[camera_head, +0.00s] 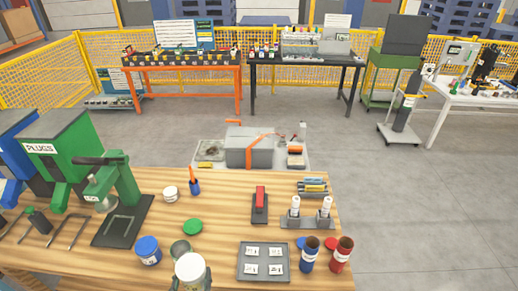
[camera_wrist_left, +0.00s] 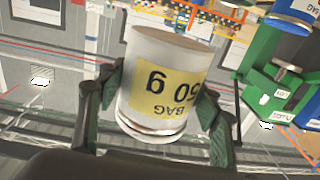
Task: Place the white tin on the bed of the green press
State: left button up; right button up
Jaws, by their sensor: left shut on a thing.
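The white tin (camera_head: 190,268) is at the bottom edge of the head view, in front of the wooden bench's near part. In the left wrist view the white tin (camera_wrist_left: 160,75) has a yellow label reading "BAG 50 g". My left gripper (camera_wrist_left: 160,97) is shut on it, with one dark finger on each side. The green press (camera_head: 127,182) stands on the bench at the left. Its dark flat bed (camera_head: 106,236) looks empty and lies left of and beyond the tin. The press also shows at the right of the left wrist view (camera_wrist_left: 262,72). My right gripper is not in view.
A blue-lidded tin (camera_head: 148,251) and a grey-green round container (camera_head: 181,250) stand between the held tin and the press bed. A grey card tray (camera_head: 263,262) is to the right.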

pick_arm(q)
jog(key=shift+s+a+r, duration=0.1)
jog(key=shift+s+r, duration=0.05)
jog(key=shift+r, duration=0.35)
jog(key=shift+f, duration=0.1)
jog(key=shift+f, duration=0.25)
jog(key=shift+n+y, duration=0.7)
jog(key=shift+y, duration=0.2)
jog(key=d+f, duration=0.1)
jog(key=w+d+f, duration=0.1)
jog(key=d+f, duration=0.1)
jog(key=f, duration=0.1)
jog(key=shift+w+f, duration=0.1)
jog(key=shift+w, duration=0.2)
jog(key=d+y, duration=0.1)
jog(key=d+n+y, duration=0.1)
jog(key=d, duration=0.3)
jog(key=shift+w+d+n+g+y, duration=0.1)
jog(key=shift+w+n+g+y, duration=0.2)
jog(key=shift+w+y, duration=0.1)
